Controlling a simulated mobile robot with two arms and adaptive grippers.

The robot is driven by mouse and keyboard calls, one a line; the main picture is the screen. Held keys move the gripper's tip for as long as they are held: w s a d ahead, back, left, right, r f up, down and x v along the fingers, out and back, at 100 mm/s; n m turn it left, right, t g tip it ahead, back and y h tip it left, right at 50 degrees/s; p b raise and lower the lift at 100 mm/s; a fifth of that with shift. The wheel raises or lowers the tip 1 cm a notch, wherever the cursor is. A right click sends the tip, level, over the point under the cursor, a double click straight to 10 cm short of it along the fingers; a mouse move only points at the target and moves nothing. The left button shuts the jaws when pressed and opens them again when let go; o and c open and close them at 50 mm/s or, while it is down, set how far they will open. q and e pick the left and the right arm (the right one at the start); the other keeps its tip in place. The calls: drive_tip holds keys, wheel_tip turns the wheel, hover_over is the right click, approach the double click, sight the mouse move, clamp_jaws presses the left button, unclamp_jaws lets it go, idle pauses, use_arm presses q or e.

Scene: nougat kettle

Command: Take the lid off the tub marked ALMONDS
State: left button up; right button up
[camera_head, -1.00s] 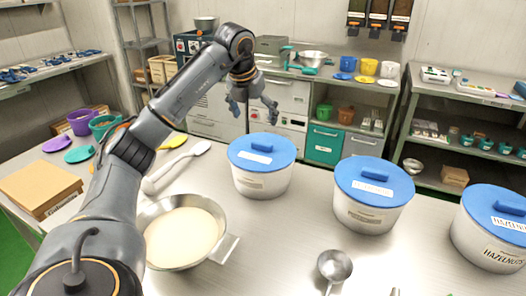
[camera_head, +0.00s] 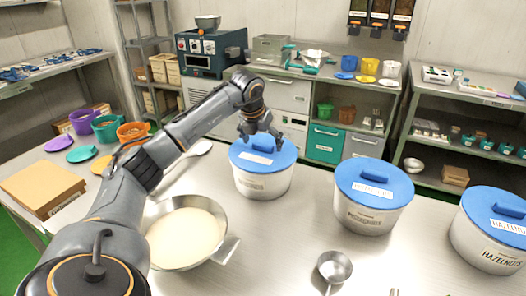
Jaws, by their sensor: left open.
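Three white tubs with blue lids stand on the steel table. The left tub (camera_head: 262,183) has a front label too small to read; its blue lid (camera_head: 264,155) is on, with a raised handle. The middle tub (camera_head: 370,212) is lidded too, its label hard to read. The right tub (camera_head: 487,243) reads HAZELNUTS and is lidded. I cannot read ALMONDS on any tub. My left gripper (camera_head: 261,138) is open and empty, fingers pointing down above the left tub's lid near its handle; contact is not clear. My right gripper does not show.
A metal pan of cream liquid (camera_head: 186,236) sits left of the tubs, partly behind my left arm. A metal ladle (camera_head: 334,268) lies in front. A cardboard box (camera_head: 42,187) and coloured bowls stand at the left. The steel table (camera_head: 285,237) is bare between pan and tubs.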

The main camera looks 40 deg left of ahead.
use_arm(q)
drive_tip(key=c, duration=1.3)
drive_tip(key=shift+o, duration=0.2)
drive_tip(key=shift+r, duration=0.1)
drive_tip(key=shift+r, duration=0.55)
drive_tip(key=s+d+r, duration=0.4)
drive_tip(key=s+r, duration=0.9)
drive_tip(key=r, duration=0.1)
drive_tip(key=shift+s+r, duration=0.15)
drive_tip(key=shift+r, duration=0.25)
drive_tip(key=shift+d, duration=0.1)
